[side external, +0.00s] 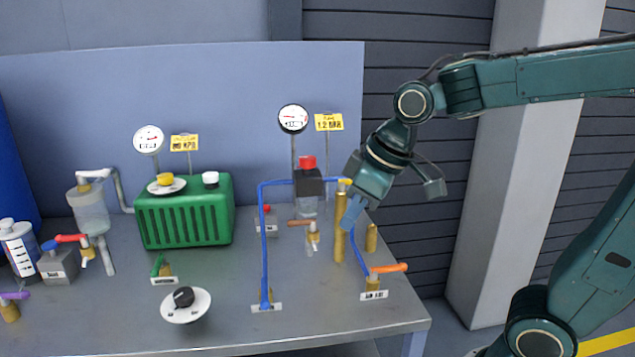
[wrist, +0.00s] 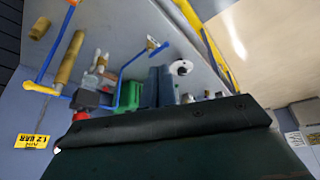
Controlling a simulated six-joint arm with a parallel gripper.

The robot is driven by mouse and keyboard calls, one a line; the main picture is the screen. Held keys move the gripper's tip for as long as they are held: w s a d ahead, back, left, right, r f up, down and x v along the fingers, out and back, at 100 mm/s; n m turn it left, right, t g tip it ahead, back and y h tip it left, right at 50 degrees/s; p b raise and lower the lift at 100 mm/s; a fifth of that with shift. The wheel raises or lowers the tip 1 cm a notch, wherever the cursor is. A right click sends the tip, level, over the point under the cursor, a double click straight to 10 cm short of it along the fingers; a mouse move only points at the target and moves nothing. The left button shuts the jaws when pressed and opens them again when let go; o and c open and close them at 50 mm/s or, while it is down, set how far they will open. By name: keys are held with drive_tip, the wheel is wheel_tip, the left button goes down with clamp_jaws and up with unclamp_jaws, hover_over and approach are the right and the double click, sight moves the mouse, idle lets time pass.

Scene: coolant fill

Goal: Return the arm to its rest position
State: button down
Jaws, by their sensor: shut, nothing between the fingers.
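My gripper (side external: 352,212) is in the side external view, above the right part of the grey workbench (side external: 220,315). Its blue fingers are closed together and point down. They appear close to a tall brass post (side external: 340,225) and a blue pipe (side external: 359,250), but I cannot tell whether they touch. The closed fingers also show in the wrist view (wrist: 160,85), with nothing visible between them. My arm reaches in from the right, bent at the elbow. The wrist view is rolled over and partly covered by a dark part of my own arm.
An orange-handled valve (side external: 388,268) and a short brass post (side external: 371,238) stand near the gripper. A red-capped dark block (side external: 308,186) and a gauge (side external: 293,118) are left of it. A green finned box (side external: 185,212) stands further left. Space right of the bench is open to a pillar (side external: 520,170).

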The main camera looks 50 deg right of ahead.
drive_tip(key=s+d+m, duration=0.2)
drive_tip(key=s+m, duration=0.1)
drive_tip(key=s, duration=0.9)
drive_tip(key=shift+f+t+h, duration=0.4)
drive_tip(key=shift+f, duration=0.05)
drive_tip(key=c, duration=1.5)
unclamp_jaws()
drive_tip(key=shift+w, duration=0.15)
drive_tip(key=o, duration=0.7)
drive_tip(key=shift+w+r+m, duration=0.3)
drive_tip(key=shift+w+r, duration=0.05)
drive_tip(key=shift+w, duration=0.15)
drive_tip(key=o, duration=0.8)
drive_tip(key=shift+m+g, duration=0.4)
drive_tip(key=shift+m, duration=0.2)
drive_tip(key=w, duration=0.1)
drive_tip(key=w+r, duration=0.1)
drive_tip(key=w, duration=0.1)
drive_tip(key=shift+w+a+r, duration=0.15)
drive_tip(key=shift+w+r, duration=0.1)
drive_tip(key=shift+w, duration=0.1)
drive_tip(key=w+a+f+m+g, duration=0.1)
drive_tip(key=w+f+m+g, duration=0.1)
drive_tip(key=w, duration=1)
drive_tip(key=w+a+f+m+g, duration=0.1)
drive_tip(key=w+f+m, duration=0.3)
drive_tip(key=w, duration=0.9)
drive_tip(key=shift+w+a+m+g+y, duration=0.3)
drive_tip(key=shift+m+g, duration=0.2)
drive_tip(key=shift+m, duration=0.2)
